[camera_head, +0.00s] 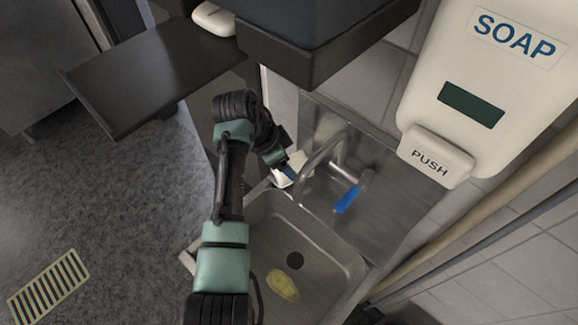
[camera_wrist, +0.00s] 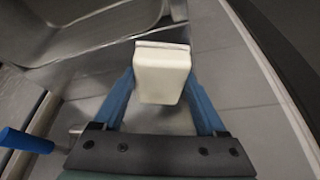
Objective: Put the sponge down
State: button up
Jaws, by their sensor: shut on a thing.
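The sponge is a cream, block-shaped piece (camera_wrist: 162,75) between the two blue fingers of my gripper (camera_wrist: 161,88) in the wrist view. My gripper is shut on it. In the head view my gripper (camera_head: 289,172) is beside the faucet at the far edge of the sink, and the pale sponge (camera_head: 297,164) shows partly behind it. The fingers cover the sponge's sides, and I cannot tell whether it touches the surface below.
The metal sink (camera_head: 325,247) holds a yellow object (camera_head: 282,285) near its drain. A curved faucet (camera_head: 323,153) with a blue handle (camera_head: 348,199) stands close to my gripper. A soap dispenser (camera_head: 480,90) hangs at right; a dark shelf (camera_head: 150,82) is at upper left.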

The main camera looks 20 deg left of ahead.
jog(key=shift+f, duration=0.85)
jog(key=shift+w+f, duration=0.1)
jog(key=shift+w, duration=0.05)
jog(key=shift+f, duration=0.15)
jog(key=shift+f, duration=0.2)
jog(key=o, duration=1.1)
jog(key=shift+o, duration=0.2)
jog(key=shift+r, duration=0.1)
jog(key=shift+r, duration=0.1)
